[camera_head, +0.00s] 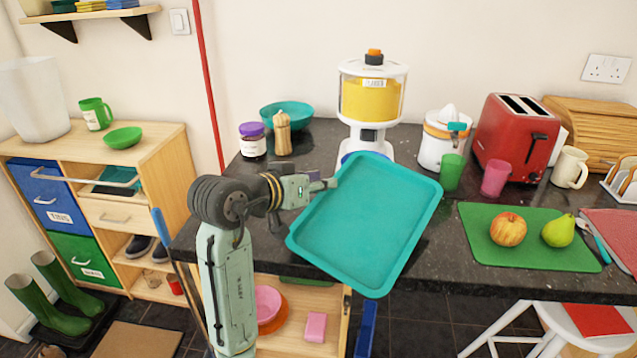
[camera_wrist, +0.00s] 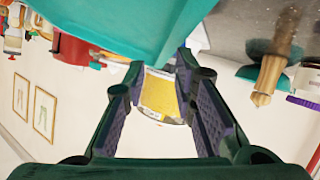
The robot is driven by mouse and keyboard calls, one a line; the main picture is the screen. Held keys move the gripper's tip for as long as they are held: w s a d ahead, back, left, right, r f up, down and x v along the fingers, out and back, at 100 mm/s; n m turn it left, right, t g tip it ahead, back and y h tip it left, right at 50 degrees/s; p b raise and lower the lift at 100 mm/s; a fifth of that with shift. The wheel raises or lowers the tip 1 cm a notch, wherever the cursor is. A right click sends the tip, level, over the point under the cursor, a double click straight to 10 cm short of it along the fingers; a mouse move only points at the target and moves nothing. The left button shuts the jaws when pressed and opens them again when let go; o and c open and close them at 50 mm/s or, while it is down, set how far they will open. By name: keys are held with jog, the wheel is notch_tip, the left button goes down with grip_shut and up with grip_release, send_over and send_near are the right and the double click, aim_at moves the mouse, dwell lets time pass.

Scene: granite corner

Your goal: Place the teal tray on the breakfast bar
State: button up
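The teal tray (camera_head: 365,222) is a shallow rectangle with rounded corners and a raised rim. In the head view it is tilted, hiding part of the dark counter, and its near end reaches past the counter's front edge. My gripper (camera_head: 328,184) meets the tray's left rim and appears shut on it, holding it up. In the wrist view the tray (camera_wrist: 120,25) fills the top, with its rim at the fingertips (camera_wrist: 162,62). The exact contact is partly hidden there. The breakfast bar is probably this dark speckled counter (camera_head: 450,282), but I cannot confirm it.
Behind the tray stands a yellow juice dispenser (camera_head: 371,98). Left of it are a jar (camera_head: 253,141), a wooden mill (camera_head: 282,134) and a teal bowl (camera_head: 287,115). Right are green (camera_head: 452,172) and pink (camera_head: 495,178) cups, a red toaster (camera_head: 515,140) and a green board (camera_head: 520,255) with fruit.

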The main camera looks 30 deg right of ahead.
jog(key=r+b+v, duration=0.1)
jog(key=b+v, duration=0.1)
jog(key=v, duration=1)
jog(key=shift+r, duration=0.2)
